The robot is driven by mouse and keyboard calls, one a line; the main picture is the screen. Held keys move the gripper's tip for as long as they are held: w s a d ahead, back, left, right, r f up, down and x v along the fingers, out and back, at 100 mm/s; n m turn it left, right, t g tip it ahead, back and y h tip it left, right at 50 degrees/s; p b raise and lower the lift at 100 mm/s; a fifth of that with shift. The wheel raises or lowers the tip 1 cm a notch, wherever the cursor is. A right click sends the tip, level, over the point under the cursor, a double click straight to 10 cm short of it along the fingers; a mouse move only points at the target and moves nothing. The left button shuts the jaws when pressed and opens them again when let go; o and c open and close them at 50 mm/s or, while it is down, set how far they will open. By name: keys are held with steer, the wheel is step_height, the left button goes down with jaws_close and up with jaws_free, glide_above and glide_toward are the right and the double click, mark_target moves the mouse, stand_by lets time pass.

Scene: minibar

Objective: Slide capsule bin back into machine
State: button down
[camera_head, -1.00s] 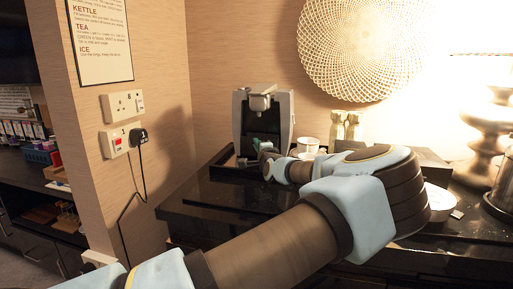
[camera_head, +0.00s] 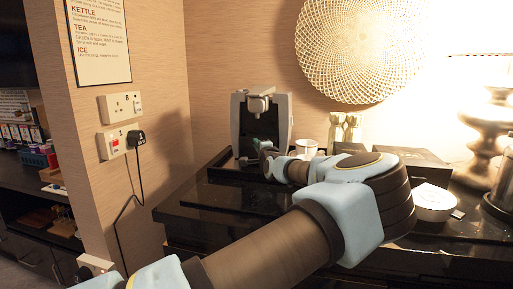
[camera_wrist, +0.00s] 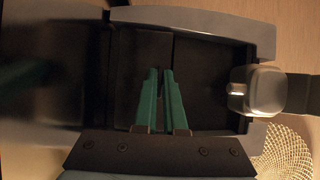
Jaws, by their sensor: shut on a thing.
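The coffee machine (camera_head: 284,118), grey with a dark front, stands on a black tray against the wall. It fills the wrist view (camera_wrist: 195,20), seen sideways, with its silver spout (camera_wrist: 257,91) at the right. The black capsule bin (camera_wrist: 146,50) appears as a dark block within the machine's frame; its edges are hard to tell from the dark interior. My gripper (camera_wrist: 160,72) has green fingers close together, shut on the bin at its front. In the head view my gripper (camera_head: 260,146) is at the machine's lower front, below the spout, and partly hides the bin.
A white cup (camera_head: 307,147) and small bottles (camera_head: 345,128) stand right of the machine. A dark box (camera_head: 400,160) and a white bowl (camera_head: 434,203) are farther right, near my arm. The black counter left of my arm is mostly clear. A plug with a cord (camera_head: 136,138) hangs on the left wall.

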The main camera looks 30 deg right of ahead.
steer(key=shift+w+d+b, duration=1.05)
steer(key=shift+w+b, duration=0.05)
steer(key=c, duration=0.9)
jaws_free()
steer(key=shift+b+v, duration=0.95)
steer(key=shift+v, duration=2.8)
